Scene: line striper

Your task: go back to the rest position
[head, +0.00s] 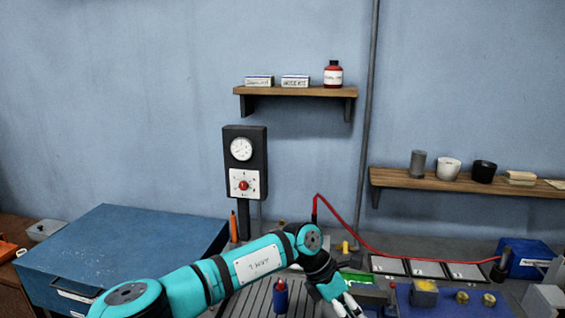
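My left arm comes in from the lower left and reaches across the workbench to the right. Its gripper (347,306) is at the bottom edge of the head view, with white fingers pointing down and partly cut off by the frame. Whether the fingers are apart or hold anything does not show clearly. The gripper is beside a blue mat (440,304) and close to a green item (356,278) on the bench. My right gripper is not in view.
A blue cabinet (125,246) stands at the left. A gauge box (244,162) stands behind my arm. A red cable (400,257) runs across the bench near square plates (427,268). A dark blue bottle (280,297) stands close to my forearm. Wall shelves hang above.

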